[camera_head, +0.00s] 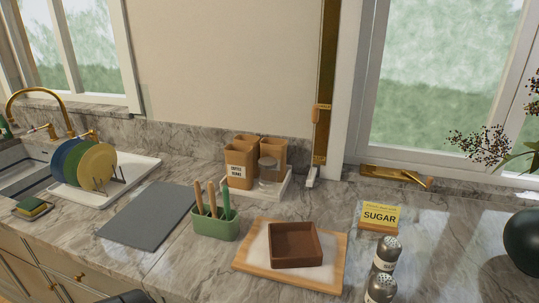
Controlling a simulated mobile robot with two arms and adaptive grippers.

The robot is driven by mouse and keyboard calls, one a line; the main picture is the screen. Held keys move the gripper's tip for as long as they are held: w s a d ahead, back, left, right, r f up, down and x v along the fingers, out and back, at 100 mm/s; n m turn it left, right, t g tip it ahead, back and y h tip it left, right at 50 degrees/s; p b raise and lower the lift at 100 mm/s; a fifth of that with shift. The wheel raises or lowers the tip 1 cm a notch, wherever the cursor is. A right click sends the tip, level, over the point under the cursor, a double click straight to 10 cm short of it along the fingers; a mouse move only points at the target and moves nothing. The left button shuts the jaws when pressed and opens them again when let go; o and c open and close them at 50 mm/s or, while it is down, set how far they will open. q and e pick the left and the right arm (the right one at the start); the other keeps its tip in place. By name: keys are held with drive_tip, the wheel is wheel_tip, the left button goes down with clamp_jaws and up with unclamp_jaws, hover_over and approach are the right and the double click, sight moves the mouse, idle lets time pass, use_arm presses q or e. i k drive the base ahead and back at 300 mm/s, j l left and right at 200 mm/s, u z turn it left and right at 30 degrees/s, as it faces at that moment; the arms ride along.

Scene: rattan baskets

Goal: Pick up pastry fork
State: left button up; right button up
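I cannot make out a pastry fork for certain. A green holder (216,224) stands on the marble counter, left of the middle. Several upright handles rise from it: light wooden ones (211,199) and a dark green one (226,201). The lower ends of these utensils are hidden inside the holder, so I cannot tell what they are. Neither of my grippers can be made out. A dark rounded shape cuts into the bottom edge, left of the middle, and it is too cropped to identify.
A brown square box (296,262) sits on a wood-edged board (335,280) right of the holder. A grey mat (148,214) lies left. Shakers (386,254), a sugar sign (380,215), a canister tray (283,190), a plate rack (140,172) and a black vase (524,240) stand around.

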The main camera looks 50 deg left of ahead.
sight(211, 194)
drive_tip(key=u, duration=1.95)
